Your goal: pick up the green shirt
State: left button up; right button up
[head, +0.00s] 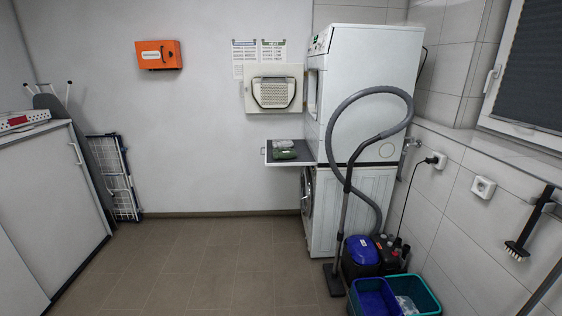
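The green shirt (284,155) looks like a small folded dark green bundle. It lies on the pull-out shelf (271,161) between the stacked dryer and the machine below it. A small pale, greyish item (283,143) sits against its back edge; I cannot tell what it is. The white dryer (362,85) stands on top, with its door (273,88) swung open to the left above the shelf. Neither of my grippers is in view.
A vacuum cleaner (361,257) with a looping hose (336,110) stands in front of the machines, right of the shelf. Blue and teal bins (426,299) sit at the lower right. A white cabinet (48,200) is at left. The middle floor (215,260) is clear.

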aim_at(285, 153)
jog(key=i+z, duration=0.1)
jog(key=i, duration=0.7)
jog(key=i+j+z, duration=0.2)
jog(key=i, duration=0.25)
jog(key=i+j+z, duration=0.2)
jog(key=i, duration=0.3)
jog(key=i+j, duration=0.15)
jog(key=i, duration=0.6)
jog(key=i+j, duration=0.1)
jog(key=i, duration=0.65)
